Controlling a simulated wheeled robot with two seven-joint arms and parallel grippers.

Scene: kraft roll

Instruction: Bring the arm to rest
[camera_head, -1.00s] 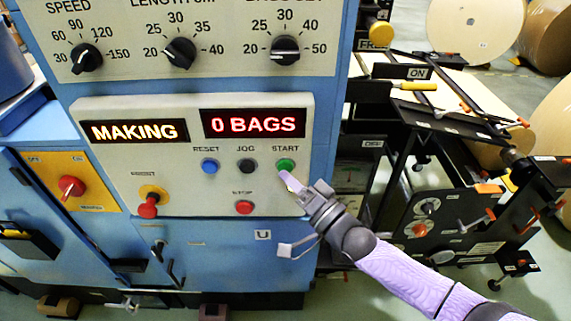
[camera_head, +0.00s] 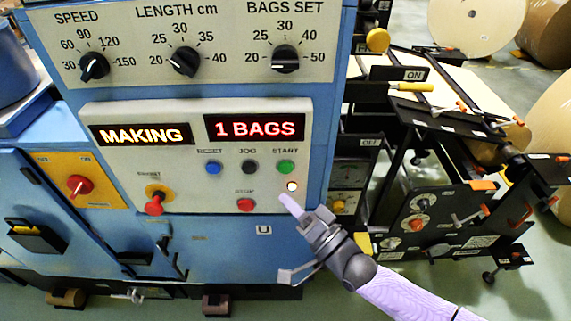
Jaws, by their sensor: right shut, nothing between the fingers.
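My right gripper (camera_head: 293,207) is shut and empty, its fingertips in front of the lower right part of the control panel (camera_head: 120,188). My right arm comes in from the lower right. The green START button (camera_head: 286,167) is above the fingertips, apart from them. A lit lamp (camera_head: 292,186) shows between the button and the fingertips. The left display reads MAKING (camera_head: 140,135) and the right display reads 1 BAGS (camera_head: 254,127). My left gripper is not in view.
The panel also holds a blue RESET button (camera_head: 213,168), a black JOG button (camera_head: 249,167) and a red STOP button (camera_head: 245,205). A black machine frame (camera_head: 430,215) with levers stands at the right. Large kraft rolls (camera_head: 475,25) stand behind it. Green floor shows at the lower right.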

